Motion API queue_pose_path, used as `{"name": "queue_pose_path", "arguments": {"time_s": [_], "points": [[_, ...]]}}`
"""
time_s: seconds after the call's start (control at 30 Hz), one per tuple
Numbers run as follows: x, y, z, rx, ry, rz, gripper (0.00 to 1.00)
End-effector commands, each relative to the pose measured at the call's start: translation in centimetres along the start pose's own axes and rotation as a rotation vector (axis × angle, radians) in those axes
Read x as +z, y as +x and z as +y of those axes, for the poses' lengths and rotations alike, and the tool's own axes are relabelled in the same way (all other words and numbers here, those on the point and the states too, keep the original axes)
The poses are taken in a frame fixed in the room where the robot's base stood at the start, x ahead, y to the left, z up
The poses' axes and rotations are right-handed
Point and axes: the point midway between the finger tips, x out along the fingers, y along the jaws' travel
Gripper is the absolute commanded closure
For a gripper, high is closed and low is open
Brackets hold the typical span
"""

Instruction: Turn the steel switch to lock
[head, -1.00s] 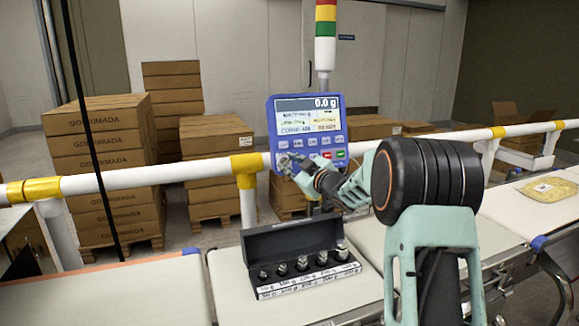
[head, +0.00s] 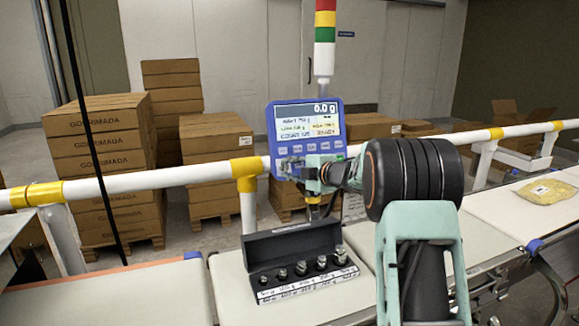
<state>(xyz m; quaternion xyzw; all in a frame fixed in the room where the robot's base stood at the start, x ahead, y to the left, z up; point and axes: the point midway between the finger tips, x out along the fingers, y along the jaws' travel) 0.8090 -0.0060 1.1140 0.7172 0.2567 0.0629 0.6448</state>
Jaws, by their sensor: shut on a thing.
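The blue checkweigher display panel (head: 306,107) stands on the rail and reads 0.0 g, with a row of buttons under its screen. My gripper (head: 284,167) is at the panel's lower left corner, where the switch sits. It is shut on the steel switch, which the fingers mostly hide. I cannot read the switch's marks or tell its exact angle from here. My wrist and arm reach in from the right and cover the panel's lower right part.
An open black case (head: 297,262) of steel weights stands on the belt below the panel. A white rail (head: 130,181) with yellow joints runs across. A stack light (head: 325,40) rises above the panel. A yellow bag (head: 547,191) lies on the right belt. Cartons (head: 100,150) stand behind.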

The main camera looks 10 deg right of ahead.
Motion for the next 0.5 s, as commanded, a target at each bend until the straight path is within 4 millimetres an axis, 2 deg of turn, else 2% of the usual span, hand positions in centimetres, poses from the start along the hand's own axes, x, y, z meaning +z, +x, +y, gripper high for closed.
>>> {"name": "queue_pose_path", "arguments": {"time_s": [0.5], "points": [[-0.02,0.02,0.01,-0.030,-0.104,0.000,1.00]]}}
